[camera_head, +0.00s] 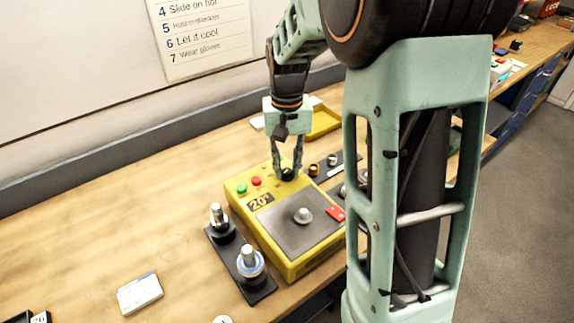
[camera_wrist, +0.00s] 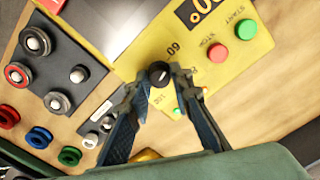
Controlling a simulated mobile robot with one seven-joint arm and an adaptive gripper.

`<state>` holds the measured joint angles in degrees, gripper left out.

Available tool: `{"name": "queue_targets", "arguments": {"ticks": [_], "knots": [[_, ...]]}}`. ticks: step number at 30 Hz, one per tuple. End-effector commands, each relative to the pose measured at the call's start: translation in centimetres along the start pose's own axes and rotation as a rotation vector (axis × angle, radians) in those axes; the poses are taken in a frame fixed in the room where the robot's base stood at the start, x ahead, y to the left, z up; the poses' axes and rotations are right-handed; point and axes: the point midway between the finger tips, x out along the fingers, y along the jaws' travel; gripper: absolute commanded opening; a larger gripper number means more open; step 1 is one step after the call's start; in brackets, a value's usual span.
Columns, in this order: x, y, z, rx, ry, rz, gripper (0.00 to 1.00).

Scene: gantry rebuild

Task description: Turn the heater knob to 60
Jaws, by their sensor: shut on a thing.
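The heater (camera_head: 268,236) is a yellow box on the wooden bench, with a dark plate on top. Its display (camera_head: 260,201) reads about 20° in the head view. The black heater knob (camera_wrist: 159,74) sits at the box's corner by the printed "60" mark, and it also shows in the head view (camera_head: 288,174). My gripper (camera_wrist: 162,80) points down from above, its two fingertips closed on either side of the knob. A green START button (camera_wrist: 245,29) and a red STOP button (camera_wrist: 217,53) lie beside the display. The knob's pointer is too small to read.
A black stand with metal posts (camera_head: 249,262) is left of the heater. A rack with coloured rings (camera_wrist: 38,138) and metal pieces is close to the knob. A white box (camera_head: 140,293) lies at the front left. A yellow tray (camera_head: 325,121) lies behind. The left bench is mostly clear.

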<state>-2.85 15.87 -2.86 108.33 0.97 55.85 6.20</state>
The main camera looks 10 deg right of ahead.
Motion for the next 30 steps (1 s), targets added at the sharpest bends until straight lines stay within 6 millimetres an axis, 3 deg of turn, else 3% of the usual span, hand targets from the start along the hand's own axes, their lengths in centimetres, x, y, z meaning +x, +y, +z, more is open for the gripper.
{"name": "queue_targets", "arguments": {"ticks": [2, 3, 8, 16, 20, 30], "knots": [[-0.1, 0.0, -0.1, -0.002, 0.002, 0.000, 0.00], [-0.1, 0.0, -0.1, -0.003, 0.002, 0.000, 0.21], [-0.1, 0.0, 0.0, -0.002, 0.002, 0.000, 0.38], [-0.1, 0.0, 0.0, 0.000, 0.001, 0.000, 0.38], [-1.0, 0.0, -0.1, 0.000, 0.003, 0.000, 0.38], [-7.8, 0.0, -0.1, -0.001, 0.006, 0.000, 0.38]]}}
